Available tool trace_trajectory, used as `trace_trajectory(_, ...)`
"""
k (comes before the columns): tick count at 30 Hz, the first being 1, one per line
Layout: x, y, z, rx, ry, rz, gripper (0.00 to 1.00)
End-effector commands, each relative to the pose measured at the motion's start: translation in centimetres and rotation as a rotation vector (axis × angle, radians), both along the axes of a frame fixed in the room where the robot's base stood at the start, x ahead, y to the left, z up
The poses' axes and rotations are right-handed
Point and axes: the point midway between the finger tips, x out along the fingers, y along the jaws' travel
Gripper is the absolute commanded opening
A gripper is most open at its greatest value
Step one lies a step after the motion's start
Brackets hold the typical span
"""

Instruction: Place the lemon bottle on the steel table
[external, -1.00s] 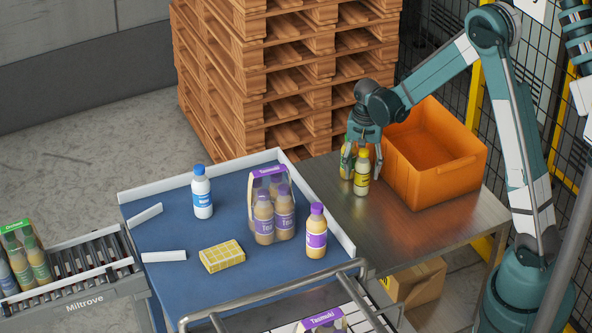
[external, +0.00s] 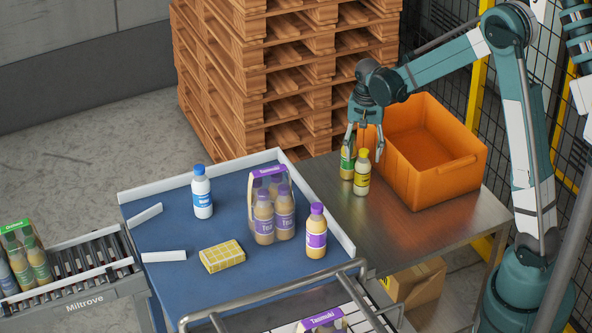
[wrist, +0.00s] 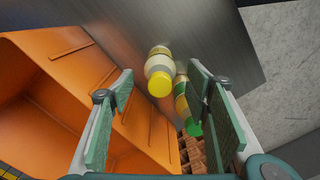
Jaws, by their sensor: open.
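The lemon bottle (external: 362,174), with a yellow cap and pale yellow body, stands upright on the steel table (external: 385,235), left of the orange crate. In the wrist view the lemon bottle (wrist: 159,72) shows from above, between the fingers in the picture. My gripper (external: 364,153) is open and empty, with its fingertips around the height of the bottle caps. In the wrist view its two fingers (wrist: 160,88) are spread wide. A green-capped bottle (external: 346,165) stands close behind the lemon bottle, partly hidden by a finger.
An orange crate (external: 445,185) stands on the steel table, right of the bottles. The blue table (external: 175,230) holds a blue-capped bottle (external: 202,195), a purple-capped bottle (external: 316,235), a purple multipack (external: 272,210) and a yellow block (external: 222,256). The steel table's front is clear.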

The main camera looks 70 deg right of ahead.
Motion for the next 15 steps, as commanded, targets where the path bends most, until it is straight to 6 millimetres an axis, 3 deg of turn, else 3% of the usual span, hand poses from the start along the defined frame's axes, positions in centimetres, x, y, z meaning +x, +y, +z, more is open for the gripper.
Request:
trace_trajectory(7,0.0,0.0,3.4,0.000,0.000,0.000,0.48)
trace_trajectory(15,0.0,0.0,5.1,0.000,0.000,0.000,0.48)
